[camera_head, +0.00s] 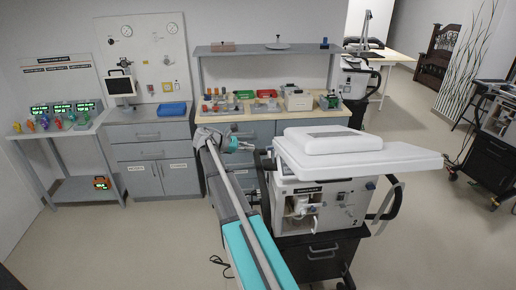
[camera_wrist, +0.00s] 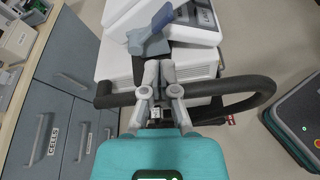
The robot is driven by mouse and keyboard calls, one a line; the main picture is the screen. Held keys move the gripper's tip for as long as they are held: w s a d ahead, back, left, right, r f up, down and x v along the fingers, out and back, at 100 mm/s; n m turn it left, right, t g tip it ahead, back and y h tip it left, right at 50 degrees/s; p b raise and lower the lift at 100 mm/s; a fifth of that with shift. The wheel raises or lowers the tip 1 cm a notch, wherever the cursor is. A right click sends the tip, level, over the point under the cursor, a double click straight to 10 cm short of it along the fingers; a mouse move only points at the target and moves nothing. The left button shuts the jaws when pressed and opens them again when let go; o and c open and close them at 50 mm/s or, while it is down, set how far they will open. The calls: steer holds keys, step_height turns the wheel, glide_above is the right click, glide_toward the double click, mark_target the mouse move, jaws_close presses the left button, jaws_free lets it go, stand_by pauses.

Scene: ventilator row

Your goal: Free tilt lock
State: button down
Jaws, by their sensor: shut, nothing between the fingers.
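In the wrist view a blue-grey lever (camera_wrist: 148,42) with a brighter blue tip stands at the top of the white ventilator (camera_wrist: 116,58), near a small white label (camera_wrist: 207,14) that I cannot read surely. My gripper (camera_wrist: 158,65) is shut and empty, its fingertips just below the lever in the picture. I cannot tell whether they touch it. In the head view the ventilator (camera_head: 325,197) stands on a dark cart, its white top panel (camera_head: 405,158) reaching to the right.
A black handle bar (camera_wrist: 252,90) loops around the ventilator close to my gripper. Grey drawers (camera_wrist: 60,85) and a wooden-topped counter (camera_head: 270,108) lie behind and left. A black cart (camera_head: 320,262) carries the ventilator. Open floor (camera_head: 445,225) lies to the right.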

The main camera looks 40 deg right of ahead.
steer(key=shift+w+a+r, duration=0.3)
steer(key=shift+w+a, duration=0.55)
steer(key=shift+a, duration=0.1)
steer(key=s+a+f+m+t+y, duration=0.2)
steer(key=s+a, duration=0.5)
steer(key=a, duration=0.4)
steer(key=s+a+f+m+t+y, duration=0.2)
steer(key=s+a+f+m+y, duration=0.2)
steer(key=a, duration=0.7)
steer(key=s+a+f+m+t+y, duration=0.2)
steer(key=s+a+f+m+y, duration=0.2)
steer(key=s+a, duration=0.5)
step_height(320, 180, down, 3)
steer(key=a+y, duration=0.2)
steer(key=shift+s+a+r+y, duration=0.2)
steer(key=shift+s+y, duration=0.1)
steer(key=shift+y, duration=0.1)
step_height(320, 180, down, 8)
steer(key=b, duration=0.7)
steer(key=shift+r, duration=0.2)
steer(key=shift+d, duration=0.1)
